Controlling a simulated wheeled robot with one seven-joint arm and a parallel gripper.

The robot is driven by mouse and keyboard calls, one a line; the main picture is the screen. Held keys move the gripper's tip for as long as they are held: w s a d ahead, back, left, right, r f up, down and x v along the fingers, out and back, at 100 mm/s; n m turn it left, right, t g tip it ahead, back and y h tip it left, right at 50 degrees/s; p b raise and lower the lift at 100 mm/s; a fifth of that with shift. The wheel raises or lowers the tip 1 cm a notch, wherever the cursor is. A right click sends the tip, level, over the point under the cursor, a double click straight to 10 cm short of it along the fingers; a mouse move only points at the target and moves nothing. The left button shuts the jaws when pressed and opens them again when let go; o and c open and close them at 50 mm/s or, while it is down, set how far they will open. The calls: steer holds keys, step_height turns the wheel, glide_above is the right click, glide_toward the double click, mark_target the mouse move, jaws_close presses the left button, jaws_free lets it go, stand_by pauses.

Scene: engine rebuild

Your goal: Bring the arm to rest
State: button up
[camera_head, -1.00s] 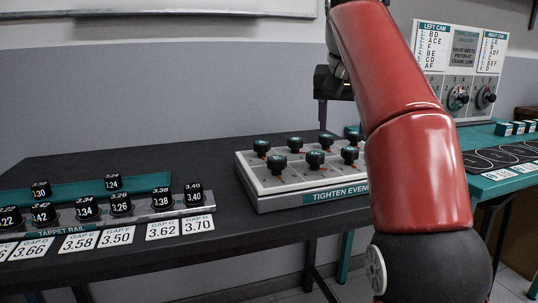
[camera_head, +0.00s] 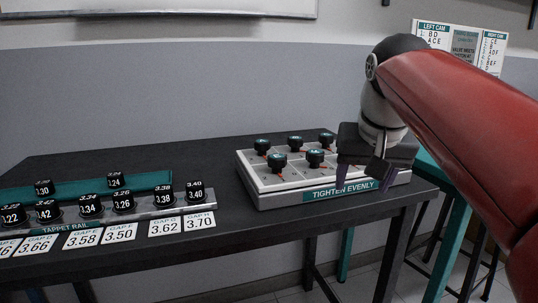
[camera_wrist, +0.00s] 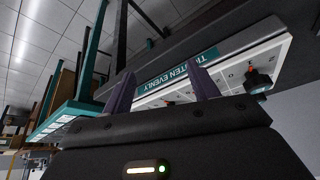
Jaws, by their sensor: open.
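My gripper (camera_head: 364,178) is at the right end of the TIGHTEN EVENLY block in the head view, in front of that block's front face. Its two dark purple fingers point down, spread apart with nothing between them. My red arm reaches in from the right edge of the head view. I cannot tell whether the fingers touch the block.
The TIGHTEN EVENLY block (camera_head: 258,193) carries several black knobs; my gripper hides its right part. The tappet rail (camera_head: 133,217) with numbered black caps stands left on the dark table (camera_head: 200,252). A cam panel (camera_head: 434,40) is behind my arm. Dark table between rail and block is clear.

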steer(key=s+f, duration=0.8)
steer(key=f, duration=0.3)
steer(key=s+f+n, duration=0.1)
steer(key=s+f, duration=0.7)
steer(key=f, duration=0.3)
steer(key=shift+a+f+n+t, duration=0.25)
steer(key=shift+a+n+t, duration=0.05)
steer(key=shift+a, duration=0.1)
steer(key=shift+r, duration=0.15)
